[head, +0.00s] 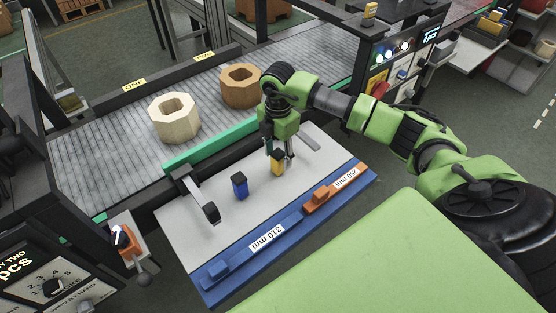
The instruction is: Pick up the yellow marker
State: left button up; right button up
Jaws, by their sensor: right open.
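The yellow marker (277,166) is a small upright block with a dark top, standing on the light grey board (240,220). My right gripper (279,154) points down right over it. Its fingers are open and reach to about the marker's height, one at each side as far as I can see. Whether they touch the marker cannot be told. A similar blue marker (240,188) with a dark top stands to the left of the yellow one, apart from the gripper. My left gripper is out of view.
A dark clamp-like arm (201,194) lies on the board's left. Blue (241,251) and orange (333,190) labelled bars lie along its front edge. Behind, a roller conveyor (110,143) carries a cream (174,126) and a brown octagonal ring (239,93). A control panel (389,65) stands at right.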

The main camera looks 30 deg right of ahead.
jog(key=c, duration=1.2)
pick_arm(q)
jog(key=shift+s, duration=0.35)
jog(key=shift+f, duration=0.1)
pick_arm(e)
jog(key=shift+r, duration=0.1)
jog(key=shift+r, duration=0.45)
notch_tip(320, 180, up, 2)
jog(key=shift+r+b, duration=0.1)
jog(key=shift+b, duration=0.3)
pick_arm(q)
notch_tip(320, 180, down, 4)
jog(key=b, duration=0.2)
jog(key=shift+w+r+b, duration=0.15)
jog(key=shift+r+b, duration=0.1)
jog(key=shift+b, duration=0.15)
pick_arm(e)
jog(key=s+a+r, duration=0.8)
jog(key=a+r, duration=0.1)
jog(key=a, duration=0.2)
jog(key=shift+a+r, duration=0.2)
jog(key=shift+r, duration=0.2)
